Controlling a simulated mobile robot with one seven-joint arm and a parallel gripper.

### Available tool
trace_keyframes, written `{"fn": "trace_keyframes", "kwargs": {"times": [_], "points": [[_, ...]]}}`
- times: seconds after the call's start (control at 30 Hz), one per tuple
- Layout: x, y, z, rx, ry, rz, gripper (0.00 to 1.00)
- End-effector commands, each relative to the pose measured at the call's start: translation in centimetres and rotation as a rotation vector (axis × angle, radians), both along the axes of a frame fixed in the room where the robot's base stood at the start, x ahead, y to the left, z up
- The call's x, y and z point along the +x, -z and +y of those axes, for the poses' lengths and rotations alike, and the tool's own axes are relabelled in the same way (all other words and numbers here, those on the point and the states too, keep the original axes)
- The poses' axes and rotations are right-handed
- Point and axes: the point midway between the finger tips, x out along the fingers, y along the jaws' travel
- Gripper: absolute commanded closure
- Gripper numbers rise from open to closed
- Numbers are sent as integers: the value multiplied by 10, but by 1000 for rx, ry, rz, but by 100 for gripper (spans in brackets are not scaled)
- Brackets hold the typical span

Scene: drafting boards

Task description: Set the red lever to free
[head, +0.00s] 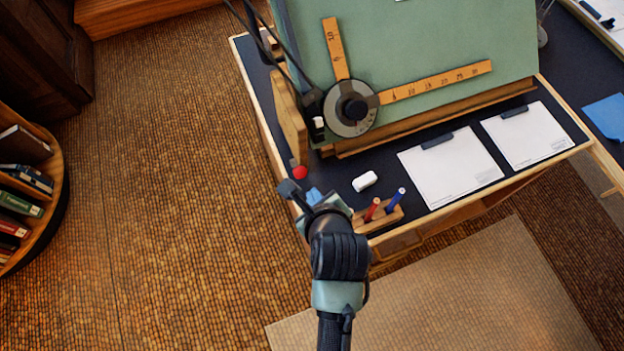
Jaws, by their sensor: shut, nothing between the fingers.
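The red lever shows as a round red knob (300,172) at the left side of the drafting board, by the wooden side support near the desk's left edge. Its shaft is mostly hidden, and no "free" marking is readable. My gripper (290,190) is just in front of the knob, slightly below and left of it in the picture. It is shut and holds nothing. I cannot tell whether it touches the lever. The green drafting board (430,45) is tilted on the desk.
A white eraser (365,181) and a wooden pen holder (377,217) with a red and a blue pen stand right of my arm. Two clipboards (452,170) (530,137) lie farther right. The drafting machine's round head (352,108) sits on the board. Floor at left is clear.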

Motion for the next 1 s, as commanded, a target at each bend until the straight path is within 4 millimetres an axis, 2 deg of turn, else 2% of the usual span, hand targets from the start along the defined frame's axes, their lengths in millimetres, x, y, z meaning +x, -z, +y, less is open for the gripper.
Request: {"fn": "trace_keyframes", "kwargs": {"times": [0.17, 0.6, 0.73, 1.0], "points": [[11, 13, 2, 7, 5, 1, 100], [55, 64, 7, 4, 4, 0, 100], [61, 72, 8, 3, 4, 0, 100], [64, 75, 8, 4, 3, 0, 100]]}}
